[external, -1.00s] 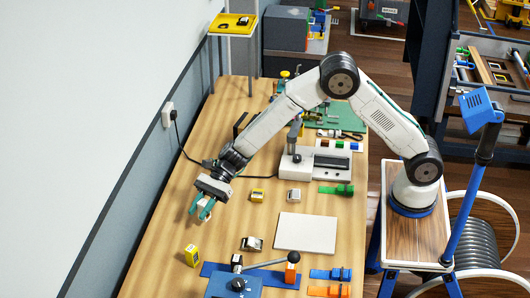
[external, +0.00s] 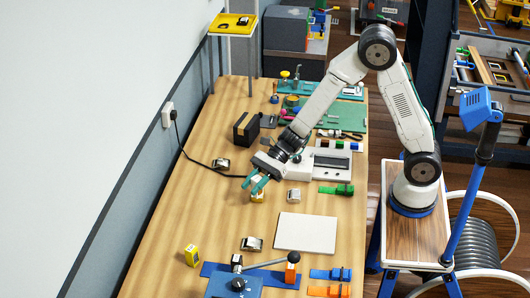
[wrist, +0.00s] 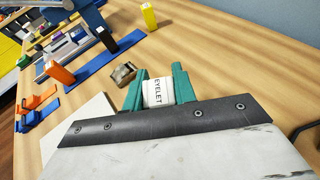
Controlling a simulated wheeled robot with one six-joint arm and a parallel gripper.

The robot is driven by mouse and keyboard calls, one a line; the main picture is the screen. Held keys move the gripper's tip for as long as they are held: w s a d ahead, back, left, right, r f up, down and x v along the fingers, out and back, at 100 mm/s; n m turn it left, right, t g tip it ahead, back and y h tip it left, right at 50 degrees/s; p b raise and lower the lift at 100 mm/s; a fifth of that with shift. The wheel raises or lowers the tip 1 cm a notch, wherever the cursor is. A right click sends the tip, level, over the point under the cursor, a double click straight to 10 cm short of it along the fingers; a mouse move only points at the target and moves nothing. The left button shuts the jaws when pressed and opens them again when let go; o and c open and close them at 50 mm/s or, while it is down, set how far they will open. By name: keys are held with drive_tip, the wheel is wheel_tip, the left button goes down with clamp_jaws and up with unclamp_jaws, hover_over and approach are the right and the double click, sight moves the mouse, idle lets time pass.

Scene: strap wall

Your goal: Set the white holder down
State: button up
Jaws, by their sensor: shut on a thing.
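My gripper (external: 256,184) is shut on the white holder (wrist: 158,92), which reads EYELET in the wrist view. The holder sits between the teal fingers (wrist: 157,90), and the table shows beyond it. In the external view the gripper hangs over the middle of the bench, just at a yellow holder (external: 257,197). The held holder is mostly hidden there by the fingers. I cannot tell how far above the bench it is.
A pale holder (external: 293,195) stands right of the gripper, with a white pad (external: 306,232) in front. A silver holder (external: 252,243), a yellow block (external: 192,255) and a blue lever fixture (external: 235,285) lie nearer. A grey device (external: 328,163) stands behind. Bench at left is mostly clear.

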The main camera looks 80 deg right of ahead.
drive_tip(key=d, duration=0.2)
drive_tip(key=d+m+t+h, duration=0.1)
drive_tip(key=d, duration=0.1)
drive_tip(key=d+m+t, duration=0.1)
drive_tip(key=d, duration=0.1)
drive_tip(key=shift+s+f+h, duration=0.25)
drive_tip(key=shift+s+h, duration=0.05)
drive_tip(key=shift+h, duration=0.1)
drive_tip(key=w, duration=0.5)
drive_tip(key=w+f, duration=0.1)
drive_tip(key=w, duration=0.4)
drive_tip(key=w+a, duration=0.1)
drive_tip(key=w, duration=0.4)
drive_tip(key=shift+w+f, duration=0.1)
drive_tip(key=shift+f, duration=0.2)
drive_tip(key=shift+w+f, duration=0.2)
drive_tip(key=shift+f, duration=1.6)
drive_tip(key=o, duration=1)
drive_tip(key=shift+f, duration=0.15)
drive_tip(key=shift+o, duration=0.2)
